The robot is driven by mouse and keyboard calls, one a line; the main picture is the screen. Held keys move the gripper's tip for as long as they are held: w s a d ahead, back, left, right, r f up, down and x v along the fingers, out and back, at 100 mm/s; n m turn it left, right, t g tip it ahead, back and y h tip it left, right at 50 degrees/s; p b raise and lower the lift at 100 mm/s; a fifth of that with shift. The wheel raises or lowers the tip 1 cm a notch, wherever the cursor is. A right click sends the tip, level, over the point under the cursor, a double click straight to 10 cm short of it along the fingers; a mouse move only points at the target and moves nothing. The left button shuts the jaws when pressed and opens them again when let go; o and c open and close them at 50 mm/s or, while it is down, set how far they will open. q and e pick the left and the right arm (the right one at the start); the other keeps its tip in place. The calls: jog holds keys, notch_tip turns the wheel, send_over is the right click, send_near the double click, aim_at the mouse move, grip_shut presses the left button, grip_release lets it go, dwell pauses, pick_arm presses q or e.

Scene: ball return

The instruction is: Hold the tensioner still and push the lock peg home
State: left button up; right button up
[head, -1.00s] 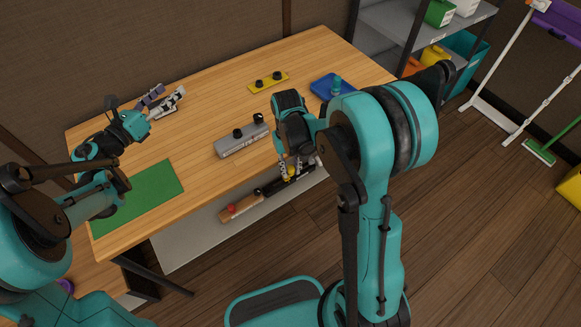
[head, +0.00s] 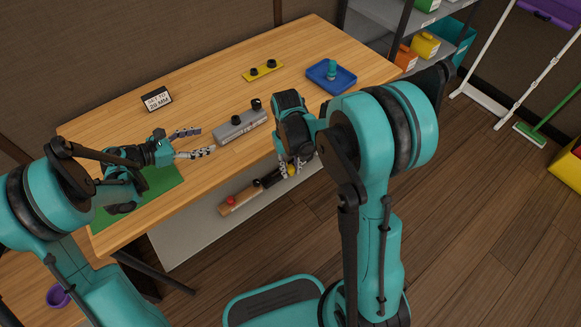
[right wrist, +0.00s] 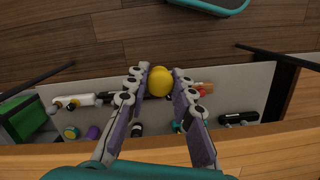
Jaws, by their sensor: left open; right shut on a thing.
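My right gripper (head: 291,170) is at the front edge of the table, pointing down, shut on a yellow ball (head: 291,172). In the right wrist view the yellow ball (right wrist: 158,81) sits between the fingertips; what it is fixed to is hidden. My left gripper (head: 207,141) is open and empty over the table, left of a grey block (head: 241,130) with two black knobs and a label on its front. A teal peg-like piece (head: 332,68) stands in a blue tray (head: 320,86) at the back right. I cannot tell which parts are the tensioner and the lock peg.
A yellow plate (head: 263,72) with black knobs lies behind the grey block.

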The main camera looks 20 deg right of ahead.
aim_at(215, 137)
pick_arm(q)
jog(key=b+x, duration=0.1)
jog(key=x, duration=0.6)
jog(key=shift+d, duration=0.15)
pick_arm(e)
jog(key=shift+f, duration=0.55)
pick_arm(q)
jog(key=c, duration=1.4)
jog(key=shift+c, duration=0.2)
pick_arm(e)
jog(key=w+r+n, duration=0.1)
jog(key=w+r, duration=0.4)
jog(key=w+r+n, duration=0.2)
jog(key=w+r, duration=0.3)
jog(key=shift+d, duration=0.2)
jog(key=w+a+r+m, duration=0.3)
jog(key=w+a+r, duration=0.6)
jog(key=a+r, duration=0.2)
jog(key=shift+a, duration=0.6)
